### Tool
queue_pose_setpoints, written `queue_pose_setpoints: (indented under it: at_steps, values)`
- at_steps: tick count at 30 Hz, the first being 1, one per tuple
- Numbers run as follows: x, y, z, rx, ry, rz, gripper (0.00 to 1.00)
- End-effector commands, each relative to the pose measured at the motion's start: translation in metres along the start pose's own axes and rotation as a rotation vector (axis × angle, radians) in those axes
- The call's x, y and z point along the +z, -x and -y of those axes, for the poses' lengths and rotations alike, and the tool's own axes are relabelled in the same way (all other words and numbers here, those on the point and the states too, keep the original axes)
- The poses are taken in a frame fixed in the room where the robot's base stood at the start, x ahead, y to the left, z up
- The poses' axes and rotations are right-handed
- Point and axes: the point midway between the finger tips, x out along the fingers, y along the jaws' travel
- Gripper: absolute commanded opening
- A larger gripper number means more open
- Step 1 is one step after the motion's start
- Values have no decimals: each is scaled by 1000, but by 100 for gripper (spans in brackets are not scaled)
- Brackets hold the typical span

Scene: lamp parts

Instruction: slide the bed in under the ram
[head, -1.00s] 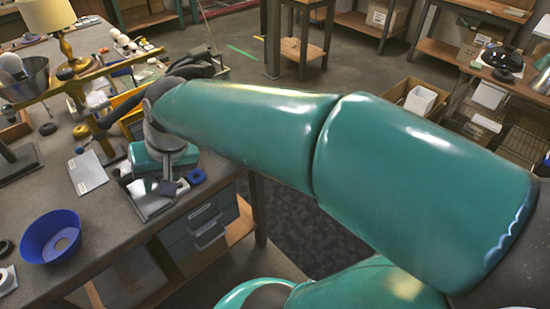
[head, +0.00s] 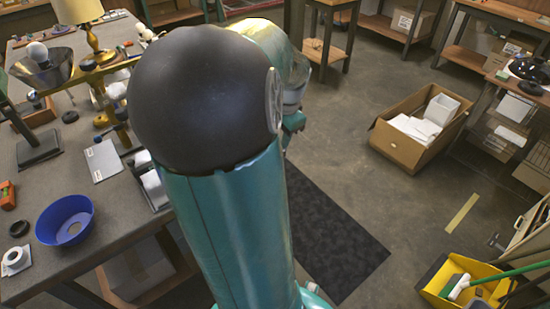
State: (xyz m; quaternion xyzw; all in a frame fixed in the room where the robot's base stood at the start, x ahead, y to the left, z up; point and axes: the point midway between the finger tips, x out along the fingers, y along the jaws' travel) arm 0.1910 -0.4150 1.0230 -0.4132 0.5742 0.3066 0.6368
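My arm's large teal link and dark round joint fill the middle of the head view and hide much of the table's right side. Part of my wrist shows behind the joint, but my gripper's fingers are hidden. A brass-coloured frame (head: 97,72) with a long cross-bar stands at the back of the table, partly covered by my arm. A grey metal tray or slide (head: 152,187) with a white piece lies near the table's right edge, also partly covered. I cannot tell for sure which parts are the bed and the ram.
A blue bowl (head: 64,220), a white tape roll (head: 15,261), a grey card (head: 103,160) and a dark stand (head: 38,148) are on the table. A cardboard box (head: 400,140) and a yellow dustpan (head: 447,282) are on the floor. The floor between is mostly clear.

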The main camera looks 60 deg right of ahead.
Motion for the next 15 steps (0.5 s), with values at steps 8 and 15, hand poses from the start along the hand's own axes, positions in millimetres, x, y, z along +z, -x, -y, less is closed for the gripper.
queue_pose_setpoints:
  at_steps: [8, 15]
  values:
    - [1, -46, -1, 5, 1, 0, 33]
    - [2, -89, -1, 5, 3, 1, 33]
